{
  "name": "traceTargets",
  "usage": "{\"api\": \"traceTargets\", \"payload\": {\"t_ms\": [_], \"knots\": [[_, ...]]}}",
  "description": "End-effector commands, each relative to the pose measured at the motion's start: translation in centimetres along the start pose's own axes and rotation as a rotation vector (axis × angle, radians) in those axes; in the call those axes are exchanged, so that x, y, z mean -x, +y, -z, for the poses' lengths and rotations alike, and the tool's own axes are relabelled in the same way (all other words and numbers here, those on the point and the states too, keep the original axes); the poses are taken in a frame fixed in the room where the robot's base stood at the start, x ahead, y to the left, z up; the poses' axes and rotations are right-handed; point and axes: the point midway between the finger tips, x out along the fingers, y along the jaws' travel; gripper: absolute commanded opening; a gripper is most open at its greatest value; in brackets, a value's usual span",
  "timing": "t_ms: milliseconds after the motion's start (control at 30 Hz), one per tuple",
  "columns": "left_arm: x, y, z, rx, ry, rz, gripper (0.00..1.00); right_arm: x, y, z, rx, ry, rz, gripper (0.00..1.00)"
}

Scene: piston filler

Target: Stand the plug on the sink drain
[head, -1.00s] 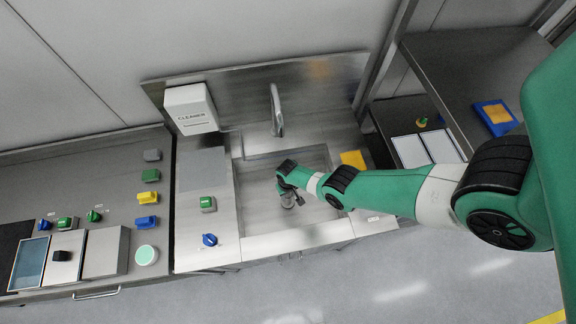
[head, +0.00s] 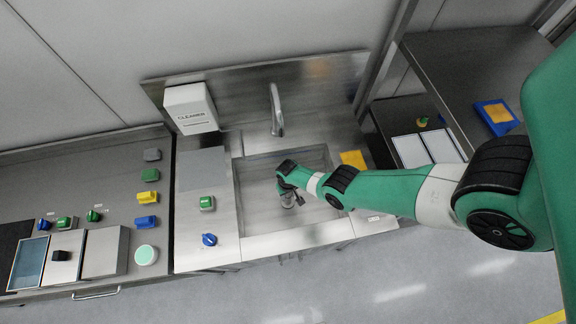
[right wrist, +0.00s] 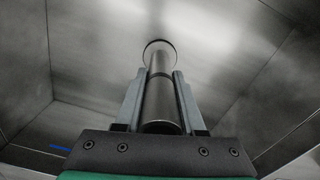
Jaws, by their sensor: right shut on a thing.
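The plug (right wrist: 160,102) is a grey metal cylinder held between the two fingers of my right gripper (right wrist: 157,85). In the right wrist view its far end meets or overlaps the round, dark-rimmed sink drain (right wrist: 161,44); I cannot tell whether it touches the drain. In the head view my right gripper (head: 288,190) is low inside the steel sink basin (head: 256,205), and the plug (head: 288,201) shows small beneath it. The drain is hidden there. My left gripper is not in view.
A faucet (head: 276,110) rises behind the basin. A white cleaner box (head: 190,108) is on the back wall. A yellow sponge-like block (head: 353,160) lies right of the basin. A green-topped block (head: 207,203) and blue knob (head: 209,240) are on the left counter.

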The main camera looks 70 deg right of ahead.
Motion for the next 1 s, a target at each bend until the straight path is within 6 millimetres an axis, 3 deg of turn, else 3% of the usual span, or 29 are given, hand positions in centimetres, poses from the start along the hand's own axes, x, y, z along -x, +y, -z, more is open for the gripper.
{"api": "traceTargets", "payload": {"t_ms": [267,300,467,500,700,833,1000], "knots": [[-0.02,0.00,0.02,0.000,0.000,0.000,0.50,0.06,-0.02,0.05,0.000,0.001,0.000,0.00],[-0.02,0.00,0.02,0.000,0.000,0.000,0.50,0.06,-0.02,0.06,0.000,0.001,0.000,0.40],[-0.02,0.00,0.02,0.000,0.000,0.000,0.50,0.05,-0.02,0.04,0.000,0.001,0.000,0.69],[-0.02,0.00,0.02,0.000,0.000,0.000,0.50,0.05,-0.02,0.04,0.000,0.001,0.000,0.73],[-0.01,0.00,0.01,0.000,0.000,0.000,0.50,0.03,-0.01,0.02,0.000,0.000,0.000,0.73],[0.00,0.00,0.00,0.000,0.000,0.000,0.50,-0.02,0.02,-0.05,0.000,-0.001,0.000,0.97],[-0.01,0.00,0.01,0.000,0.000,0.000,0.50,0.00,0.01,-0.03,0.000,0.000,0.000,0.98]]}}
